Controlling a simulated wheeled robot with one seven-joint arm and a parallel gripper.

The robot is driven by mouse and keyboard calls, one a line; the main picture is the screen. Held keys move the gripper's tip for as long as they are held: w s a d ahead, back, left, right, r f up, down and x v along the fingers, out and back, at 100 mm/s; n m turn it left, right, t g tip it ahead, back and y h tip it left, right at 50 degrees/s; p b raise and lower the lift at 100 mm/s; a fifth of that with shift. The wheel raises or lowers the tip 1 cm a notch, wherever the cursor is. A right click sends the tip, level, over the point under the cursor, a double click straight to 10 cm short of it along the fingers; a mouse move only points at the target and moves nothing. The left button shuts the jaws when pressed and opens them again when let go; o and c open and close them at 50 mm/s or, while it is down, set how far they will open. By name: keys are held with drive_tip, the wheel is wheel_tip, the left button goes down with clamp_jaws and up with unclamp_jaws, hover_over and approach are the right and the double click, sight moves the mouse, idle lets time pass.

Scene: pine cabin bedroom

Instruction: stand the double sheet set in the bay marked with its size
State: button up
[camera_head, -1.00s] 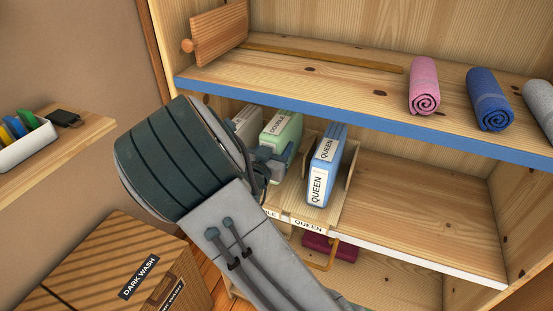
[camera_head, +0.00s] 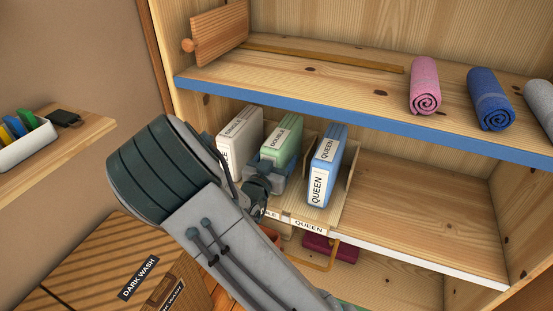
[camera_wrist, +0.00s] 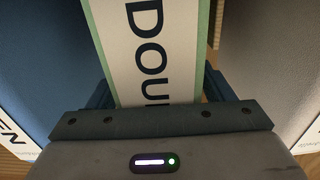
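The double sheet set (camera_head: 284,138) is a green pack with a white label reading DOUBLE. It stands upright on the middle shelf between a white pack and a blue pack. In the wrist view its lettered front (camera_wrist: 150,50) faces my palm. My gripper (camera_head: 268,168) is at the front of the green pack. In the wrist view its dark fingers sit on both sides of the pack, with a narrow gap showing at the right one. The gripper looks open. The bay label below is partly hidden by my arm; only its end letters show.
The blue queen pack (camera_head: 326,165) stands close on the right, in a bay marked QUEEN (camera_head: 307,225). The white single pack (camera_head: 239,138) stands close on the left. The shelf to the right is free. Rolled towels lie above; a DARK WASH box (camera_head: 90,265) is at lower left.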

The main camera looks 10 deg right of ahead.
drive_tip(key=s+a+n+g+y+b, duration=0.1)
drive_tip(key=s+a+n+g+y, duration=0.2)
drive_tip(key=s+a+g+y, duration=0.55)
drive_tip(key=s+d+r+n+g, duration=0.1)
drive_tip(key=s+d+r, duration=0.1)
drive_tip(key=s, duration=0.4)
drive_tip(key=s+d+r+n+g+y, duration=0.1)
drive_tip(key=s+d+r, duration=0.1)
drive_tip(key=s, duration=0.4)
drive_tip(key=s+d+r+n+g+y, duration=0.1)
drive_tip(key=s+d+n, duration=0.1)
drive_tip(key=s+d, duration=0.2)
drive_tip(key=s, duration=0.3)
drive_tip(key=shift+d+r, duration=0.25)
drive_tip(key=shift+r, duration=0.15)
drive_tip(key=shift+s, duration=0.1)
